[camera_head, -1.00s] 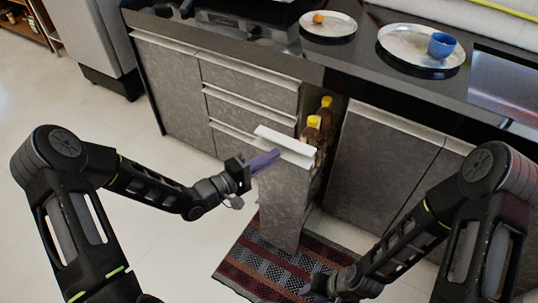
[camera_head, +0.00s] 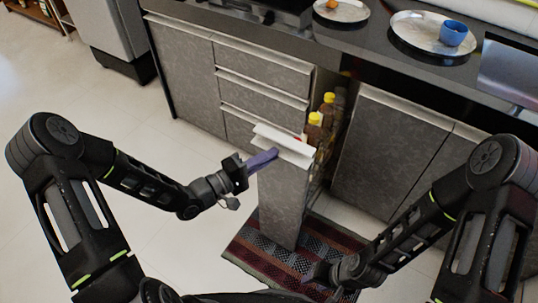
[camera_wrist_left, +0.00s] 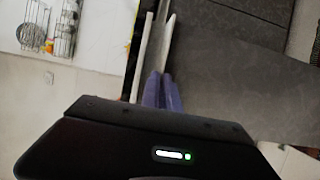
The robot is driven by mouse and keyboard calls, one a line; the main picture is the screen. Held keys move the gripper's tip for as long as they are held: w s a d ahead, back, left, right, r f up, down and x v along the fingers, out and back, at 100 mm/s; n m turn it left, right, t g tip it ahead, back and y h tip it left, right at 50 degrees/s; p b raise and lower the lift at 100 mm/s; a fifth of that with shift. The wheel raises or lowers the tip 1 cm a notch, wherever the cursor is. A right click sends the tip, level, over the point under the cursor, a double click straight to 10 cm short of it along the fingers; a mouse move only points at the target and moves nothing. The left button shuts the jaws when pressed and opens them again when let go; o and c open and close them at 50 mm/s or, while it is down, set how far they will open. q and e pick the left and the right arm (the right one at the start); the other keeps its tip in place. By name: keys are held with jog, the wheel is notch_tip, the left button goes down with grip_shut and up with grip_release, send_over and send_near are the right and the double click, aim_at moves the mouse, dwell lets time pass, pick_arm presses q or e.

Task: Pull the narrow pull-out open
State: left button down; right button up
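The narrow pull-out (camera_head: 282,200) is a tall grey-fronted unit with a white handle (camera_head: 284,139) along its top edge. It stands well out from the cabinet row, and yellow-capped bottles (camera_head: 314,131) show in it behind the front. My left gripper (camera_head: 264,159) has its purple fingers at the left part of the handle. In the left wrist view the fingers (camera_wrist_left: 162,88) are close together on the white handle (camera_wrist_left: 152,55); the exact contact is partly hidden. My right gripper (camera_head: 314,277) hangs low over the rug, away from the pull-out; its finger gap is unclear.
A striped rug (camera_head: 250,249) lies under and around the pull-out. Drawers (camera_head: 262,82) are to its left and a closed cabinet door (camera_head: 385,155) to its right. The dark counter above holds a plate (camera_head: 412,30) with a blue cup (camera_head: 453,32). Light floor on the left is clear.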

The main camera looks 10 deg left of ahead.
pick_arm(q)
jog(key=c, duration=1.6)
grip_release()
jog(key=shift+a, duration=0.1)
jog(key=v, duration=0.7)
jog(key=shift+s+a, duration=0.25)
